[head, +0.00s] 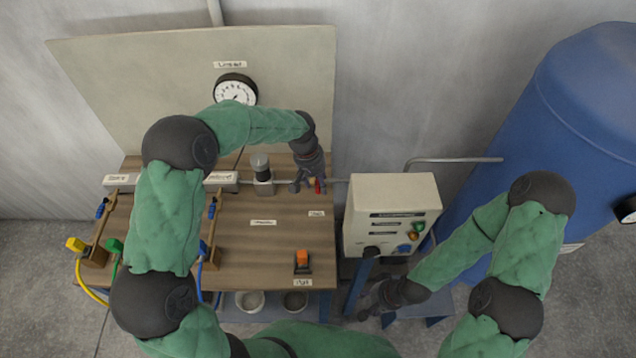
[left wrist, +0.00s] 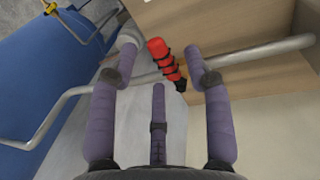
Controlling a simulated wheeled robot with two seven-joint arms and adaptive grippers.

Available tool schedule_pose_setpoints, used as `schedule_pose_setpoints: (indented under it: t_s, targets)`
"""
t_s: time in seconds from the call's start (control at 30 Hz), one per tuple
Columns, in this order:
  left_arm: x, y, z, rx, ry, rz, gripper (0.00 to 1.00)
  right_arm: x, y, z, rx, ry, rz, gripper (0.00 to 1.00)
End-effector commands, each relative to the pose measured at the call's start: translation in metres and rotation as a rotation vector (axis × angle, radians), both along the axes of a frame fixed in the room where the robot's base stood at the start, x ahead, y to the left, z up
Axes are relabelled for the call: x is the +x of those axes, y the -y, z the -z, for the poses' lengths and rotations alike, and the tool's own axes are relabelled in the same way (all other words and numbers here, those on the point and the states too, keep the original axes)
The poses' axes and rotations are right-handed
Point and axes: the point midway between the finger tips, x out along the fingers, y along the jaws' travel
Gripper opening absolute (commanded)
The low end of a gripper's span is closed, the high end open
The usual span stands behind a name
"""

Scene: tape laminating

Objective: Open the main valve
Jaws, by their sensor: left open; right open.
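The main valve appears to be the red handle (head: 318,186) on the grey pipe at the right edge of the wooden bench. In the left wrist view the red handle (left wrist: 160,52), with dark bands, sticks up beside the pipe. My left gripper (head: 309,183) is at the handle and partly hides it in the head view. In the left wrist view my left gripper (left wrist: 160,60) has its fingers spread, with the handle between and beyond the fingertips. Contact cannot be told. My right gripper (head: 372,302) hangs low, below the control box, and is partly dark and hard to see.
A control box (head: 392,218) with buttons stands right of the bench (head: 280,232). A blue tank (head: 590,90) is at the right. A gauge (head: 236,91) is on the back panel. An orange switch (head: 302,260) sits at the bench front. My left arm covers the bench's middle left.

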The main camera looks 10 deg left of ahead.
Motion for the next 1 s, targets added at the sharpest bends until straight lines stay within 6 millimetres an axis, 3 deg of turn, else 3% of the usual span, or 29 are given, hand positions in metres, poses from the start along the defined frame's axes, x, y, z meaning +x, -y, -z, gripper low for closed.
schedule_pose_setpoints:
  t_s: [0.37,0.4,0.57,0.6,1.0]
  targets:
    - [0.0006,0.0012,0.0067,0.0,0.001,0.0,0.5,0.0002,0.0,0.0009,0.0,0.0,0.0,0.5]
    - [0.0005,0.0012,0.0066,0.0,0.001,0.0,0.47,0.0002,0.0,0.0009,0.0,0.0,0.0,0.5]
    - [0.0004,0.0012,0.0066,0.0,0.001,0.0,0.02,0.0001,0.0,0.0009,0.0,0.0,0.0,0.5]
    - [0.0004,0.0012,0.0066,0.0,0.001,0.0,0.0,0.0001,0.0,0.0009,0.0,0.0,0.0,0.5]
    - [-0.0003,-0.0007,0.0065,0.001,-0.001,0.042,0.0,0.0002,0.0,-0.0018,0.0,0.0,0.0,0.5]
